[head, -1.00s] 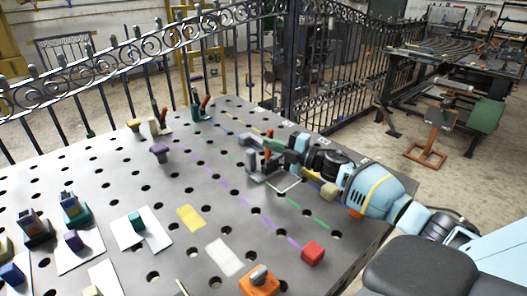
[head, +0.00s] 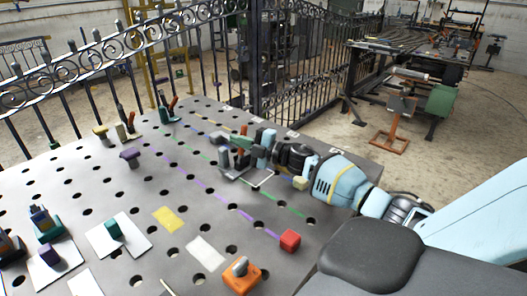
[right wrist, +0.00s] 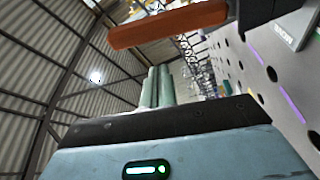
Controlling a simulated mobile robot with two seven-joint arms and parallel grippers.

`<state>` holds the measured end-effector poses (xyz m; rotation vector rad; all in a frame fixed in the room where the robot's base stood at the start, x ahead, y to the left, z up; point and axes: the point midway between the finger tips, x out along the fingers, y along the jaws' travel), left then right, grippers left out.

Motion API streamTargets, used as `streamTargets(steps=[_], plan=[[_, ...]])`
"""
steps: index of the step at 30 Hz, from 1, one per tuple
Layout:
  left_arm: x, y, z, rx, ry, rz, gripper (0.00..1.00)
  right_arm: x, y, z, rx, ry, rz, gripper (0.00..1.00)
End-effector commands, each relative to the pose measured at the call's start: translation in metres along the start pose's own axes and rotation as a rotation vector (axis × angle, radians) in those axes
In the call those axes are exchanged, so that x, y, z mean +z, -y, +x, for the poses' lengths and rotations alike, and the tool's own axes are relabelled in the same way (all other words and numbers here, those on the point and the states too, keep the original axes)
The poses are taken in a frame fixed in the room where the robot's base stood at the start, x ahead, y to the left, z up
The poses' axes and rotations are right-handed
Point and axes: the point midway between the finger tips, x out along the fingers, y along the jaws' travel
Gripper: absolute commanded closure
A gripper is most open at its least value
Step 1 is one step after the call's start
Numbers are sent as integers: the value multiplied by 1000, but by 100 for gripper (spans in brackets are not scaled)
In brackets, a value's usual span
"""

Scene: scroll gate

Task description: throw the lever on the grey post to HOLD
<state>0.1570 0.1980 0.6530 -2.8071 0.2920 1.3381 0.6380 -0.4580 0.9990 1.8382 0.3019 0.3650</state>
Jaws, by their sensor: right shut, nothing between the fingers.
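The grey post (head: 226,161) stands on the dark perforated table, with an orange-red lever (head: 240,159) on it. In the right wrist view the orange lever (right wrist: 168,26) crosses the top, joined to a dark part at its right end. My right gripper (head: 226,139) is at the post, just behind and above the lever in the head view, and partly overlaps it. Its two pale green fingers (right wrist: 156,88) are together and empty, apart from the lever in the wrist picture. Whether they touch the post is unclear. My left gripper is out of view.
An iron fence (head: 200,75) runs behind.

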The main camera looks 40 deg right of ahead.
Motion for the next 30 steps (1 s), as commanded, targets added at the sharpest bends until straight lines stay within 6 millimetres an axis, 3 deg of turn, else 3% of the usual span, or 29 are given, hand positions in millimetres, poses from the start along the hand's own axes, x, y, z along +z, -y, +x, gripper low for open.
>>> streamTargets(steps=[2, 8, 18, 30], plan=[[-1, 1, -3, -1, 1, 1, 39, -3, -4, -1, 2, 1, -1, 100], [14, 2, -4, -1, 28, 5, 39, -1, 2, -34, -6, 2, 1, 100], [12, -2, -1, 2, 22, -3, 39, -2, 1, -78, -5, 1, 1, 100], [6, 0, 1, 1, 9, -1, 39, -2, -2, -99, -1, -1, 0, 100]])
